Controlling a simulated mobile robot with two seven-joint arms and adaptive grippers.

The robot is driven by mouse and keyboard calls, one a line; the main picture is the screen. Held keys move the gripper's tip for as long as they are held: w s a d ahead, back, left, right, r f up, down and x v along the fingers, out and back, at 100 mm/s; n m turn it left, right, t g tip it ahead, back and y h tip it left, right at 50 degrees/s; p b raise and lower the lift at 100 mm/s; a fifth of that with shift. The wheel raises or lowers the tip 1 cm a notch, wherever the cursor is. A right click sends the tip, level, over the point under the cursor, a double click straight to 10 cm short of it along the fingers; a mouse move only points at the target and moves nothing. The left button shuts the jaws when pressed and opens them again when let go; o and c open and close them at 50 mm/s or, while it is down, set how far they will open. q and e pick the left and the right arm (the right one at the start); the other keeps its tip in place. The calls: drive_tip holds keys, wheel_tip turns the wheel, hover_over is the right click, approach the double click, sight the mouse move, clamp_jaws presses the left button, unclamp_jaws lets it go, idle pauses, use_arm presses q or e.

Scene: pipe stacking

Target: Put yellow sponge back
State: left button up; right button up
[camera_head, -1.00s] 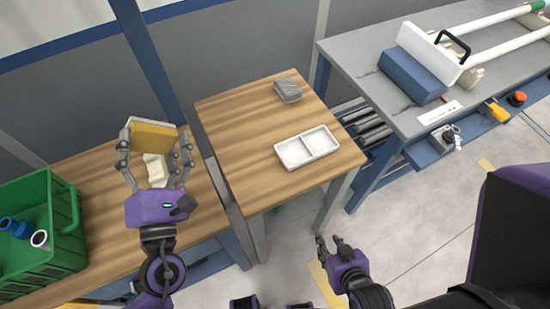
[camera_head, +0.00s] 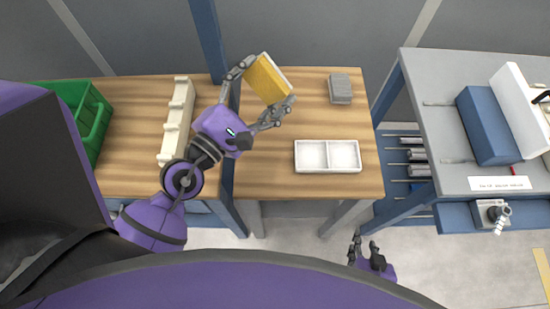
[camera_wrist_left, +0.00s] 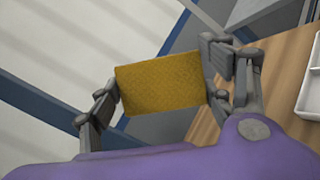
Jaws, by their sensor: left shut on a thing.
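The yellow sponge (camera_head: 268,79) is held between the fingers of my left gripper (camera_head: 264,92), tilted, above the left part of the right-hand wooden table. It also shows in the left wrist view (camera_wrist_left: 161,83), with a finger at each side of it. A white tray with two compartments (camera_head: 327,170) lies on that table, to the right of and nearer than the sponge. Both compartments look empty. A grey sponge-like block (camera_head: 340,88) lies at the back right of the table. My right gripper (camera_head: 363,243) is low, in front of the table, with its fingers apart and nothing between them.
A cream slotted rack (camera_head: 177,122) and a green crate (camera_head: 93,118) stand on the left wooden table. A grey bench with a blue block (camera_head: 485,125) is at the right. The right-hand wooden table (camera_head: 260,180) has bare room left of the tray.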

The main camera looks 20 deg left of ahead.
use_arm(q)
drive_tip(key=shift+s+d+f+m+g+h, duration=0.1)
drive_tip(key=shift+d+m+g+h, duration=0.25)
drive_tip(key=shift+g+h, duration=0.15)
drive_tip(key=shift+s+d+f+m+g+h, duration=0.1)
drive_tip(key=shift+d+m+g+h, duration=0.25)
drive_tip(key=shift+g, duration=0.25)
drive_tip(key=g, duration=0.1)
drive_tip(key=s+f+m+g+h, duration=0.1)
drive_tip(key=shift+d+g, duration=0.35)
drive_tip(key=shift+g, duration=0.05)
drive_tip(key=s+a+f+g+y, duration=0.2)
drive_tip(key=s+a+g, duration=0.3)
drive_tip(key=s, duration=0.1)
drive_tip(key=s+a+f+g+y, duration=0.3)
drive_tip(key=s+a+g, duration=0.2)
drive_tip(key=s+g, duration=0.1)
drive_tip(key=shift+s+f+b, duration=0.2)
drive_tip(key=shift+f+b, duration=0.15)
use_arm(e)
drive_tip(key=shift+s+f, duration=0.25)
drive_tip(key=shift+f, duration=0.1)
